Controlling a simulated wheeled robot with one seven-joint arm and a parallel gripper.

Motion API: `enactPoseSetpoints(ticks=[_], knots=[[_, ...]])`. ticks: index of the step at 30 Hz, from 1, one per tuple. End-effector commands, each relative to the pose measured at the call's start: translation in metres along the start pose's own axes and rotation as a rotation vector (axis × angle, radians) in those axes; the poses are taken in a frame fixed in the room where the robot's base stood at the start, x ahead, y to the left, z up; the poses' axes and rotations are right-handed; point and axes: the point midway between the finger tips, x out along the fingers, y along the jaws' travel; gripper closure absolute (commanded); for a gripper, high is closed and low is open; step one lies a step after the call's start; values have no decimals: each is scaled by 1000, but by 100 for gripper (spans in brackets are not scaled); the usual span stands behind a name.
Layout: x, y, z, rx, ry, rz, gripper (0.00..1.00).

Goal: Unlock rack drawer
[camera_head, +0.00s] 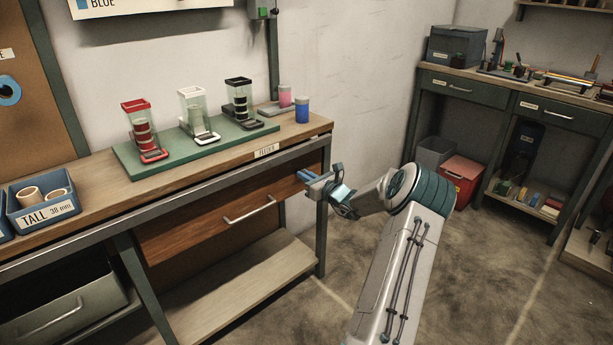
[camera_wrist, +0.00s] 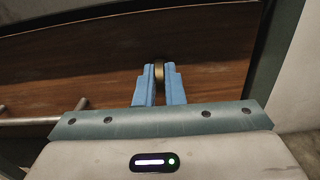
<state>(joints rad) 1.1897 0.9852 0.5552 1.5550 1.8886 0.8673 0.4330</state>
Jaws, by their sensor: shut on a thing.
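The wooden drawer front (camera_head: 185,241) with a pale bar handle (camera_head: 250,210) sits under the workbench top and looks closed. My gripper (camera_head: 308,175) is at the right end of the drawer front. In the wrist view the blue fingers are shut on a small round brass piece (camera_wrist: 159,69), seen edge-on against the wood; it looks like the drawer's lock knob or key. Most of it is hidden between the fingers, so I cannot tell its turned position. The handle also shows at the left of the wrist view (camera_wrist: 28,122).
The bench (camera_head: 95,205) carries a green board (camera_head: 190,151) with several clear dispensers, pink and blue cylinders, and a blue "TALL 38 mm" bin (camera_head: 48,212). A metal bench leg (camera_head: 322,215) stands close to my gripper. The floor in front is clear.

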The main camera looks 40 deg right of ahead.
Motion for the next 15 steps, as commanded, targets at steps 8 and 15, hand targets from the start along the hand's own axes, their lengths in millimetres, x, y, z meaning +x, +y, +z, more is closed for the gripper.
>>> enactPoseSetpoints(ticks=[8,15], knots=[[0,-1,5,147,1,-1,100],[0,-1,6,364,1,-1,100]])
